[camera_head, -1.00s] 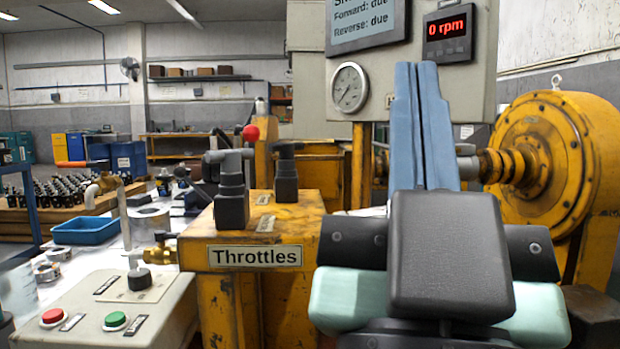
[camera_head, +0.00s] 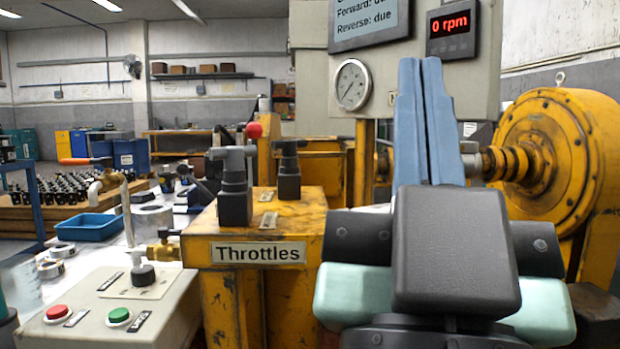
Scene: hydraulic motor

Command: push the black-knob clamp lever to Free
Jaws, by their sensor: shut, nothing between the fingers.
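My gripper (camera_head: 422,62) is in the right half of the view, its two blue fingers together, pointing up and away, with nothing between them. The fingers stand in front of the grey panel and hide part of it. I cannot tell for sure which part is the black-knob clamp lever. A small black knob (camera_head: 143,276) sits on the grey control box at the lower left, left of my gripper and apart from it. No Free marking is readable.
A gauge (camera_head: 352,85) and 0 rpm display (camera_head: 451,30) are behind. A yellow motor housing (camera_head: 560,145) is at the right.

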